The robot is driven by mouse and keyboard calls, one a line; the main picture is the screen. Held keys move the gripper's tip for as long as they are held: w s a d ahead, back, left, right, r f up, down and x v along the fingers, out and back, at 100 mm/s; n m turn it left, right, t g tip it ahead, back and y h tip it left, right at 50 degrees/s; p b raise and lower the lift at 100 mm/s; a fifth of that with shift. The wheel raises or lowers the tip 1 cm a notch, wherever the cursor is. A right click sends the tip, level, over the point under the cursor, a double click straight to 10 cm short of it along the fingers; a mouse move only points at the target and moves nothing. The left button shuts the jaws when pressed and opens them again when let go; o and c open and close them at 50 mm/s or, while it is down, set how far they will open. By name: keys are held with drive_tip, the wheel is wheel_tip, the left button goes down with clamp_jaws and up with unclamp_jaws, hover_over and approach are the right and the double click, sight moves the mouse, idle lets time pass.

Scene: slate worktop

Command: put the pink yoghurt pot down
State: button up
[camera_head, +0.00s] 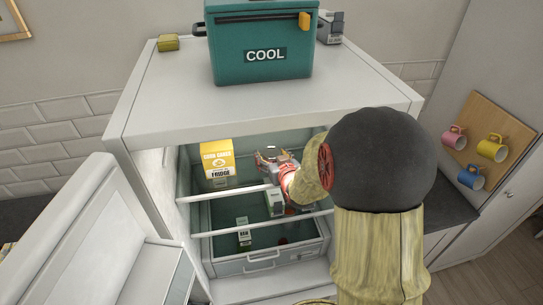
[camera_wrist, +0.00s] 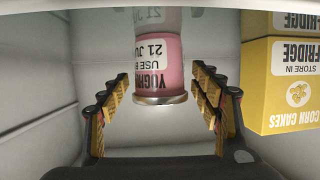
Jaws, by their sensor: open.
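The pink yoghurt pot (camera_wrist: 172,72) shows upside down in the wrist view, with a white dated label and a pale rim. It stands between the two yellow-padded fingers of my gripper (camera_wrist: 160,84), with a gap on each side. My gripper is open around it. A fainter repeat of the label appears beyond the pot; it looks like a reflection in the shelf. In the head view my gripper (camera_head: 274,156) is inside the open fridge, at the upper shelf, and I cannot make out the pot there.
A yellow corn cakes box (camera_head: 217,158) stands left of my gripper; it is at the right in the wrist view (camera_wrist: 285,88). Cartons (camera_head: 275,203) (camera_head: 243,233) are lower down. The fridge door (camera_head: 80,235) is open at left. A teal cool box (camera_head: 262,60) stands on top.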

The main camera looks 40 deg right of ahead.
drive_tip(key=shift+r, duration=0.15)
drive_tip(key=v, duration=1.2)
drive_tip(key=s+a+r+n+g+y, duration=0.2)
drive_tip(key=s+a, duration=0.5)
drive_tip(key=a, duration=0.4)
drive_tip(key=s+a+r+n+g+y, duration=0.2)
drive_tip(key=s+a+r+g, duration=0.3)
drive_tip(key=s+a, duration=0.3)
drive_tip(key=a+r, duration=0.1)
drive_tip(key=a, duration=0.3)
drive_tip(key=shift+g+y, duration=0.3)
drive_tip(key=shift+y, duration=0.1)
drive_tip(key=shift+d+f, duration=0.1)
wheel_tip(320, 180, down, 21)
drive_tip(key=b, duration=2.1)
drive_tip(key=shift+f+b, duration=0.25)
drive_tip(key=shift+b, duration=0.15)
